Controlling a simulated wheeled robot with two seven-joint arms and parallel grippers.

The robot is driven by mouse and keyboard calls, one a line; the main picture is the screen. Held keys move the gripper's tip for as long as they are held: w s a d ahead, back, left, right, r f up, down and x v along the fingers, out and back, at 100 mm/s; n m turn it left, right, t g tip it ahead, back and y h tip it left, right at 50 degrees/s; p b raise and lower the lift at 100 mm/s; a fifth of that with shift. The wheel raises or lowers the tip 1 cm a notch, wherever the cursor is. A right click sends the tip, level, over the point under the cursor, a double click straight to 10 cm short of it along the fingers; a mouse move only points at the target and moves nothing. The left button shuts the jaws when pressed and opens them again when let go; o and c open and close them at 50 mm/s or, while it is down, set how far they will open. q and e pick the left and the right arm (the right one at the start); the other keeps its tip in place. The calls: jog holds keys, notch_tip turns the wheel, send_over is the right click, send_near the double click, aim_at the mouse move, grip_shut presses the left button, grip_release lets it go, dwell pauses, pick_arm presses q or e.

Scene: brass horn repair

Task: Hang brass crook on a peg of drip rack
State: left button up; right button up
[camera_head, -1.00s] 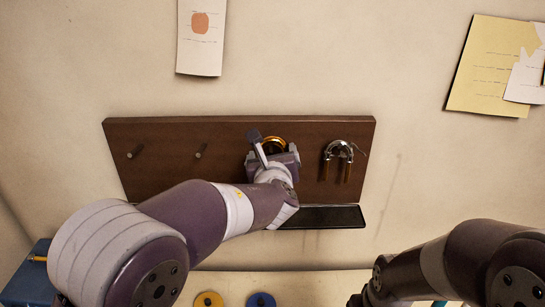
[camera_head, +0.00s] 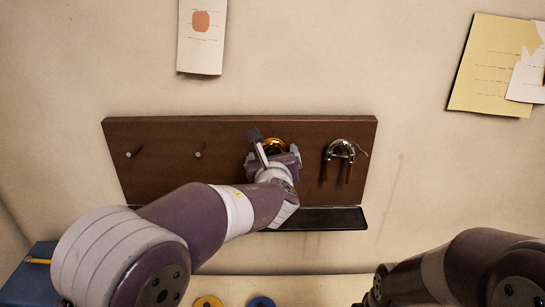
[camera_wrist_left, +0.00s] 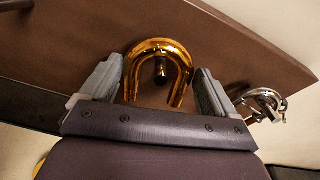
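The brass crook (camera_wrist_left: 157,46) is a shiny golden U-shaped tube, bend up, around a dark peg (camera_wrist_left: 161,70) of the drip rack. Its bend also shows in the head view (camera_head: 274,145), with the rest hidden behind my left gripper. The drip rack (camera_head: 225,135) is a brown wall board with pegs and a dark tray (camera_head: 330,218) below. My left gripper (camera_wrist_left: 160,80) has its fingers on either side of the crook, with small gaps visible beside its legs, so it looks open; whether the tips touch is hard to tell. My right gripper is out of view.
Two pegs (camera_head: 130,154) (camera_head: 199,153) at the left are bare. A blue box (camera_head: 30,270) stands at lower left. Yellow (camera_head: 208,301) and blue (camera_head: 261,302) discs lie below.

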pick_arm(q)
jog(key=shift+o, duration=0.2)
jog(key=shift+s, duration=0.3)
jog(key=b+v, duration=0.4)
jog(key=v, duration=0.8)
jog(key=s+a+f+n+g, duration=0.2)
jog(key=s+f+n+g, duration=0.1)
jog(key=f+n, duration=0.35)
jog(key=s+a+f+n+g+b, duration=0.1)
jog(key=s+a+f+n+g, duration=0.2)
jog(key=f+n, duration=0.3)
jog(key=s+a+f+n+g, duration=0.25)
jog(key=f+n, duration=0.25)
jog(key=f, duration=0.3)
jog(key=s+a+f+n+g+b, duration=0.1)
jog(key=s+a+f+n+g, duration=0.4)
jog(key=n, duration=1.1)
jog(key=s+a+f, duration=0.3)
jog(key=a+f, duration=0.2)
jog(key=a, duration=0.1)
jog(key=shift+s+g+b, duration=0.3)
jog(key=shift+s+g, duration=0.05)
jog(key=shift+s, duration=0.05)
jog(key=shift+a, duration=0.1)
